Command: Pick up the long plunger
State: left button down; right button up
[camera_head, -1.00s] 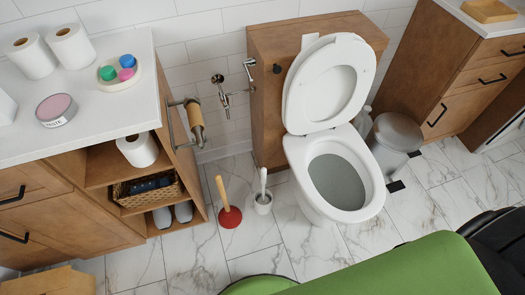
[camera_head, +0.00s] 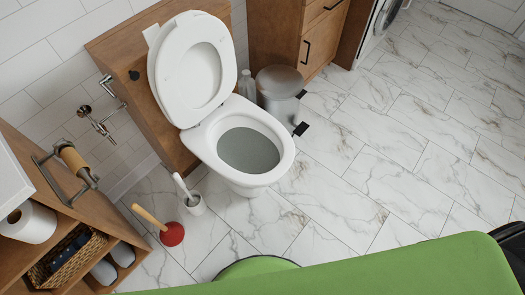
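The long plunger (camera_head: 171,234) stands on the marble floor at the lower left of the head view. It has a red rubber cup and a light wooden handle that leans up to the left. It is between the wooden shelf unit and the toilet, close to the white toilet brush holder (camera_head: 194,204). Neither of my grippers shows in the head view, and nothing is seen touching the plunger.
The toilet (camera_head: 241,150) stands with its lid up behind the plunger. A shelf unit (camera_head: 121,233) with a basket (camera_head: 68,261) is at the left. A grey bin (camera_head: 279,92) and a bottle (camera_head: 246,86) stand right of the toilet. The floor (camera_head: 400,150) at right is clear.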

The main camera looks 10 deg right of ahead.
aim_at(172, 234)
jog(key=u, duration=1.4)
